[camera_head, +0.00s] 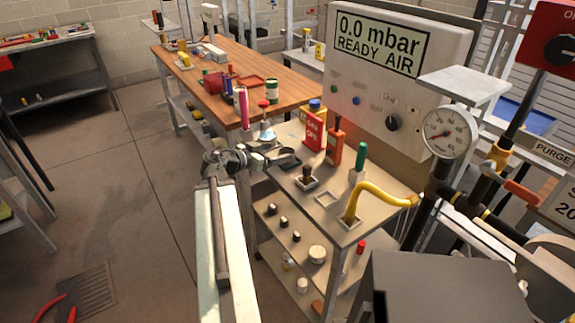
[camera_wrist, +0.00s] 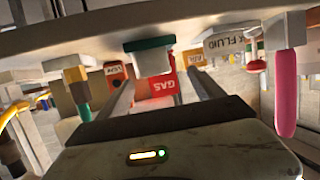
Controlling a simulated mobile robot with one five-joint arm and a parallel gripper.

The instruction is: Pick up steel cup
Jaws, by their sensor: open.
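I cannot make out a steel cup for sure in either view. In the camera_head view my gripper (camera_head: 277,156) reaches over the left edge of the small metal cart (camera_head: 330,222), and its jaws are open. In the camera_wrist view my gripper (camera_wrist: 158,90) has its two fingers apart. A pale piece with a green rim (camera_wrist: 150,57) and a red gas can (camera_wrist: 163,88) show between them, apparently beyond the fingers. Near my gripper in the camera_head view stands a small silvery cone-shaped vessel (camera_head: 266,132). Whether anything is between the fingertips is unclear.
On the cart stand a red can (camera_head: 313,130), an orange bottle (camera_head: 335,145), a green-handled tool (camera_head: 358,160) and a yellow hose (camera_head: 380,195). Pale round items (camera_head: 317,254) sit on its lower shelf. A wooden workbench (camera_head: 225,60) stands behind. The floor at left is mostly clear.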

